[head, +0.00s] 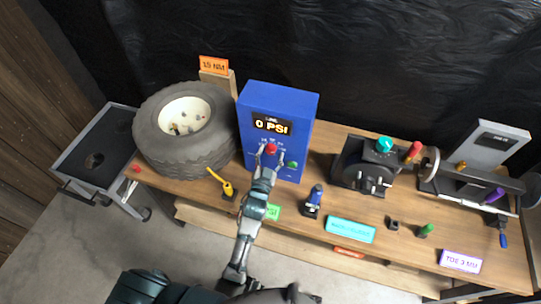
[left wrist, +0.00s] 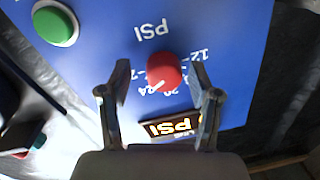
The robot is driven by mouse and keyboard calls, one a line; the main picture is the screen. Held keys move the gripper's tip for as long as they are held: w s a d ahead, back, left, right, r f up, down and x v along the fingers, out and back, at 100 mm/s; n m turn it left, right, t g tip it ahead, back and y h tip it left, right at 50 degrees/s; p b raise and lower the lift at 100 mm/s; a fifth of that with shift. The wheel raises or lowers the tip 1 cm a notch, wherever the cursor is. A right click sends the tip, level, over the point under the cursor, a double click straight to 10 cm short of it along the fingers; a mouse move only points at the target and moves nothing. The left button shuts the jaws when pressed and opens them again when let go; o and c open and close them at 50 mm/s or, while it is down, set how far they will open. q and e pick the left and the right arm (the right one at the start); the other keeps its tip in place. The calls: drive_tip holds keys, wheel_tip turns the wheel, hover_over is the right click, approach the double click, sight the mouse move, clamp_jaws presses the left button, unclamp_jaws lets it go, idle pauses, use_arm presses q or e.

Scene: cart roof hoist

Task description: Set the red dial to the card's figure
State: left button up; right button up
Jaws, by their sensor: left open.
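The red dial (head: 270,149) is on the front of the blue box (head: 279,98), below a display reading 0 PSI (head: 271,126). In the left wrist view the dial (left wrist: 164,72) has a white pointer mark, and figures ring it upside down. My left gripper (head: 267,158) is open at the dial. Its fingers stand on either side of the dial with gaps showing; I cannot tell any contact. A green card (head: 273,212) ending in PSI lies on the bench, its figure hidden behind my left arm. My right gripper is not in view.
A green button (head: 292,165) sits right of the dial. A big tyre (head: 185,128) stands left of the box. A yellow-handled tool (head: 226,187) and a blue-topped tool (head: 314,199) stand in front. A black clamp-like device (head: 366,165) is to the right.

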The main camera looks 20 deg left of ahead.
use_arm(q)
drive_tip(key=s, duration=1.2)
drive_tip(key=shift+d+f, duration=0.15)
drive_tip(key=shift+d, duration=0.15)
drive_tip(key=shift+a, duration=0.1)
